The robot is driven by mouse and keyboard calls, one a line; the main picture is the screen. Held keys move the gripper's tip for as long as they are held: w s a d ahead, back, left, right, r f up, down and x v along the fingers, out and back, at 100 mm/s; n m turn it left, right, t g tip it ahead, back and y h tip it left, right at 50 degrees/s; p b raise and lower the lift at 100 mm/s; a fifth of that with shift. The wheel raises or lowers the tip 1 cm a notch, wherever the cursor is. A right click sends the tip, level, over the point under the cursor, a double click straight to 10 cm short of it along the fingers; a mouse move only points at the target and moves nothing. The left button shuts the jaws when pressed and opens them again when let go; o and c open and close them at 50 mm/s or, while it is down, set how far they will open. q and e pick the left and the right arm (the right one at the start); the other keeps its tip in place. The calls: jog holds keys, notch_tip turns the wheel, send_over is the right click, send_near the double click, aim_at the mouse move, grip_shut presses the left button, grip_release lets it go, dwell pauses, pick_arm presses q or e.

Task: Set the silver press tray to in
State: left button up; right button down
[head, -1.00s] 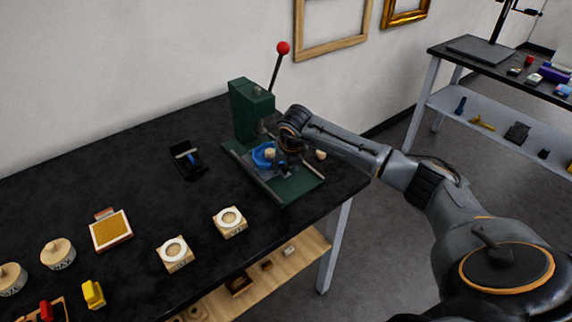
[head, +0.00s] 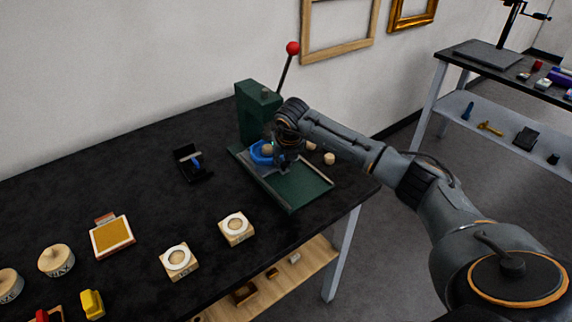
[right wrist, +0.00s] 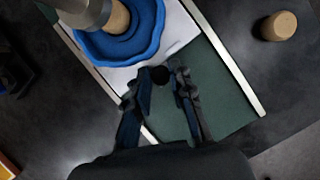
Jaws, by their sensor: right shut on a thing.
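The silver press tray (right wrist: 181,32) lies between the pale side rails of the green press (head: 258,112), under its ram. A scalloped blue dish (right wrist: 112,43) sits on the tray; it also shows in the head view (head: 261,153). A wooden round piece (right wrist: 117,18) stands in the dish below the press ram. My right gripper (right wrist: 161,78) is shut on the tray's small dark knob (right wrist: 160,75) at its front edge. In the head view my right gripper (head: 281,163) hides much of the tray. My left gripper is not in view.
Bare green base (head: 305,185) shows in front of the tray. The red-knobbed lever (head: 292,48) stands up. Small wooden cylinders (head: 329,158) stand right of the press. Two wooden blocks with white rings (head: 236,227) and a black holder (head: 190,163) stand left, with clear black tabletop between.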

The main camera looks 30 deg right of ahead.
jog(key=shift+w+r, duration=0.1)
jog(key=shift+r, duration=0.05)
jog(key=c, duration=1.3)
grip_release()
jog(key=shift+o, duration=0.6)
jog(key=shift+a, duration=0.15)
jog(key=shift+r, duration=0.2)
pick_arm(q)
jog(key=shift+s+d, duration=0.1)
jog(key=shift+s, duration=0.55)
pick_arm(e)
jog(key=v, duration=1.1)
jog(key=shift+r, duration=0.2)
